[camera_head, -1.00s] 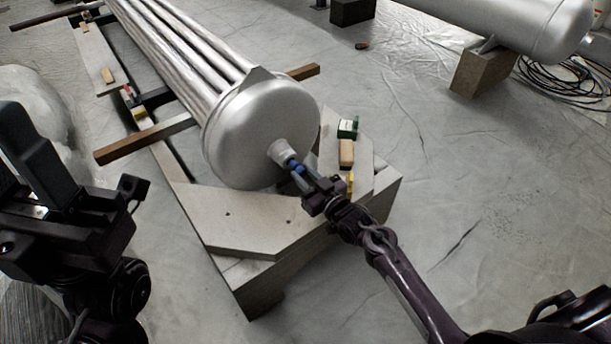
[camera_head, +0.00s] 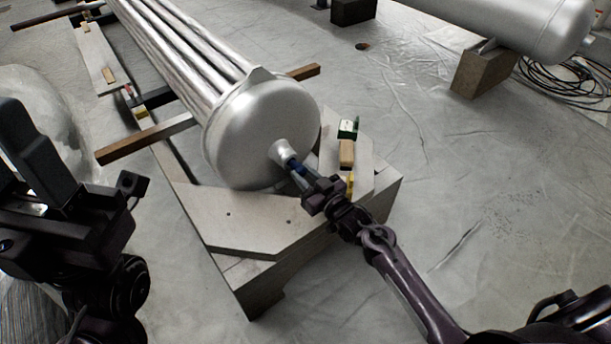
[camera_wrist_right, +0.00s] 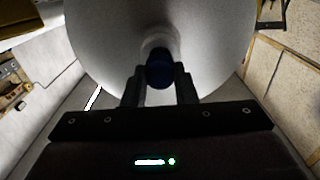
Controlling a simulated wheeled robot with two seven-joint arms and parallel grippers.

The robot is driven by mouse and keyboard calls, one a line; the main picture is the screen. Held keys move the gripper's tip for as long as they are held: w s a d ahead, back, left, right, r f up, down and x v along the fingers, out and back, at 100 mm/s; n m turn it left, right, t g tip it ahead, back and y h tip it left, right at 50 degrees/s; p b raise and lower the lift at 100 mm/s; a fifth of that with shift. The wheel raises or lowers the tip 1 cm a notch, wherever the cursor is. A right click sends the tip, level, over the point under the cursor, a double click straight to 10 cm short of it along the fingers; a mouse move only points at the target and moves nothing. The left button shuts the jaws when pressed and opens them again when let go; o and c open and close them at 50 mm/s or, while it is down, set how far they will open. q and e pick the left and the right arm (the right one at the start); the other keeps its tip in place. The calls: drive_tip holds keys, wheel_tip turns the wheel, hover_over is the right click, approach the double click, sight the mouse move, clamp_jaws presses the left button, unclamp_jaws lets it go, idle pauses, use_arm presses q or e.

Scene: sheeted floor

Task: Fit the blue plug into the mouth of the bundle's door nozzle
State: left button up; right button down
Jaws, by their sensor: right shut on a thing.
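The bundle (camera_head: 190,50) lies lengthwise with its silver domed door (camera_head: 255,125) facing me. The short pale door nozzle (camera_head: 281,151) sticks out of the dome; it also shows in the right wrist view (camera_wrist_right: 159,40). My right gripper (camera_head: 300,174) is shut on the blue plug (camera_head: 295,164), which shows between the fingertips in the right wrist view (camera_wrist_right: 160,72). The plug is at the nozzle's mouth, in line with it; how far it is inside I cannot tell. My left gripper (camera_head: 40,155) is at the far left, away from the bundle; its jaw opening is unclear.
A pale stepped stand (camera_head: 250,225) lies below the door. A wooden beam (camera_head: 140,140) crosses under the bundle. Another silver vessel (camera_head: 500,20) stands at top right.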

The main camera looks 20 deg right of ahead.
drive_tip(key=shift+w+a, duration=0.15)
drive_tip(key=shift+w, duration=0.25)
drive_tip(key=shift+w+a+b, duration=0.2)
drive_tip(key=shift+w+b, duration=0.1)
drive_tip(key=shift+w, duration=0.2)
drive_tip(key=c, duration=1.1)
unclamp_jaws()
